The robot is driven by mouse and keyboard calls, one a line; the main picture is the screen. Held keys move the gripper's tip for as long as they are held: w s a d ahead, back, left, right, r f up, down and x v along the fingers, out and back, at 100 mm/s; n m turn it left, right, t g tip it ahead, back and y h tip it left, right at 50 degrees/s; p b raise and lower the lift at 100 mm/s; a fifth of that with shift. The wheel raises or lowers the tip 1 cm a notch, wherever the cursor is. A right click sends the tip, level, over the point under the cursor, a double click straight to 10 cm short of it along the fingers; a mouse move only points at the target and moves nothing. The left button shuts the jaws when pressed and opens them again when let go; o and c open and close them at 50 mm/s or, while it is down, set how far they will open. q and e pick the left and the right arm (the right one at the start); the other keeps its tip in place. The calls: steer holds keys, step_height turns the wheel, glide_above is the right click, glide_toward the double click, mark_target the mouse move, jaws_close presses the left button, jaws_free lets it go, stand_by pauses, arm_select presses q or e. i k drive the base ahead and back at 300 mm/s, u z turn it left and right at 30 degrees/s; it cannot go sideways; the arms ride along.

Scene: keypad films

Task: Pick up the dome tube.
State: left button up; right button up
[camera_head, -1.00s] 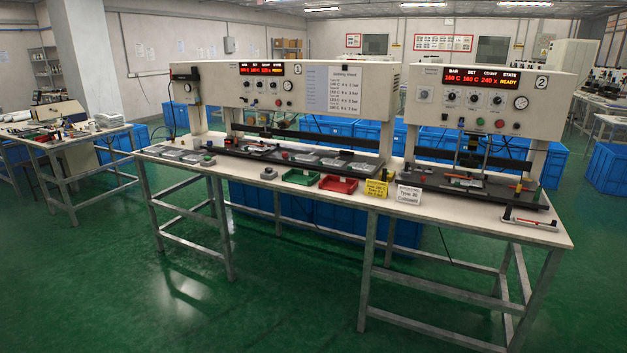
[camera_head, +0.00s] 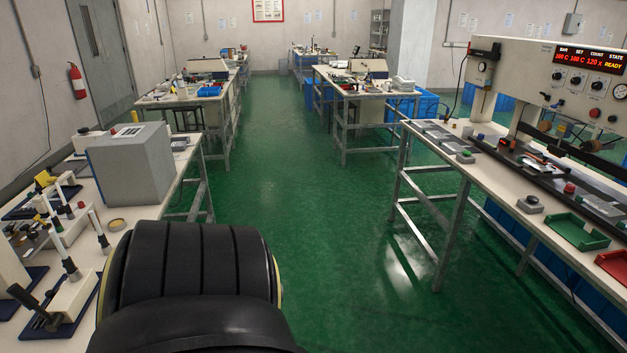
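I cannot make out the dome tube in the head view. A black ribbed part at the bottom left looks like a piece of my own arm, and it hides some of the left bench and floor. Neither of my grippers is in view.
A left bench (camera_head: 182,185) holds a grey box (camera_head: 132,163) and several small presses with white and dark handles. The right bench (camera_head: 440,150) carries a press machine (camera_head: 560,80), a green tray (camera_head: 576,232) and a red tray (camera_head: 615,266). Green floor (camera_head: 310,190) between them is clear.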

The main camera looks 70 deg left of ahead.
mark_target(68, 261)
steer(key=u, duration=2.55)
steer(key=i, duration=2.05)
steer(key=z, duration=2.9)
